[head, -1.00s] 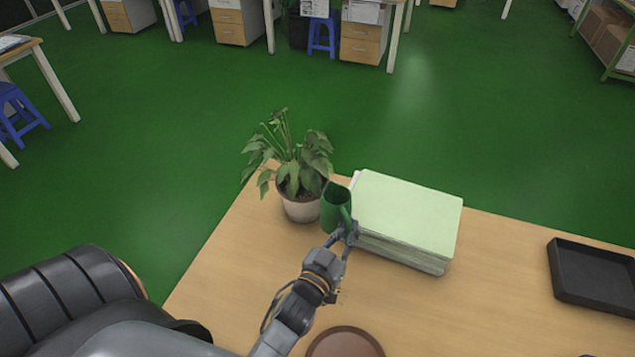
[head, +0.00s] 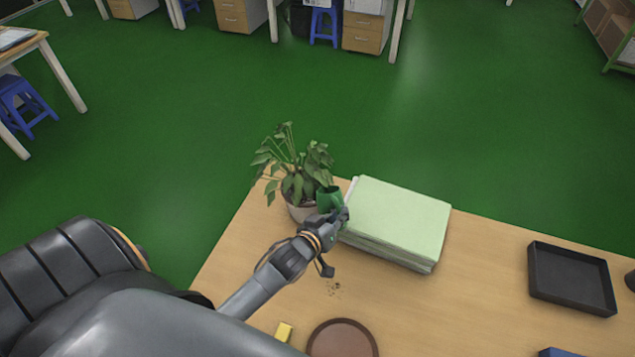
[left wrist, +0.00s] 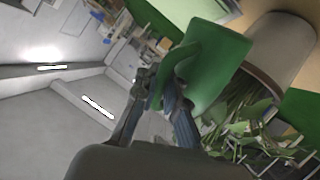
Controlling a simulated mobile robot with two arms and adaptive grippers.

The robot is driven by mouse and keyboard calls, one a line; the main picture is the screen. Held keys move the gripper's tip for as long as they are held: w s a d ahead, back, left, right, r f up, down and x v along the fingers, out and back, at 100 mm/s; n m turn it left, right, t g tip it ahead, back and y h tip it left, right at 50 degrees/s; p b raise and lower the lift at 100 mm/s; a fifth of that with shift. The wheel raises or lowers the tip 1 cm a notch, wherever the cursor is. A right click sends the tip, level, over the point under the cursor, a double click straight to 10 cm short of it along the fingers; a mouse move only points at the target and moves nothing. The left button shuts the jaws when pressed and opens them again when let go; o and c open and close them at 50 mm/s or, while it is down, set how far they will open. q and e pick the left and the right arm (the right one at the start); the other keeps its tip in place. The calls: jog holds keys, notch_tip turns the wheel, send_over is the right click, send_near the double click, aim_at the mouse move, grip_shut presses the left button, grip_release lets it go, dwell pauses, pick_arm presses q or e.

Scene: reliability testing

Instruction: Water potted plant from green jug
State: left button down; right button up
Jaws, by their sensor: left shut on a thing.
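The green jug (head: 329,199) is at the right side of the potted plant (head: 294,172), close to its pot. My left gripper (head: 340,216) is shut on the jug's handle and partly covers the jug in the head view. In the left wrist view the jug (left wrist: 212,68) fills the upper middle, with its handle between my fingers (left wrist: 160,98). The pale pot (left wrist: 277,55) and leaves show beside the jug there. Whether water flows, and whether the jug touches the pot, I cannot tell. My right gripper is not in view.
A stack of pale green sheets (head: 398,219) is just right of the jug.

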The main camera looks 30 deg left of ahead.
aim_at(332, 201)
pick_arm(q)
jog(key=shift+w+a+r+n+g+p, duration=0.3)
jog(key=shift+w+a+r+g+p, duration=0.1)
jog(key=shift+w+a+p, duration=0.2)
jog(key=shift+w+a+n+g+h, duration=0.1)
jog(key=shift+a+n+g+h, duration=0.2)
jog(key=shift+h, duration=0.2)
jog(key=shift+f+p, duration=0.1)
jog(key=shift+p, duration=0.2)
jog(key=shift+w+a+n+g, duration=0.15)
jog(key=shift+a+n+g, duration=0.15)
jog(key=shift+n+g, duration=0.15)
jog(key=shift+w+a+n+g+h, duration=0.35)
jog(key=shift+a+g+h, duration=0.1)
jog(key=shift+h, duration=0.15)
jog(key=shift+w+a, duration=0.5)
jog(key=shift+a, duration=0.2)
jog(key=shift+w+a, duration=0.2)
jog(key=shift+a, duration=0.05)
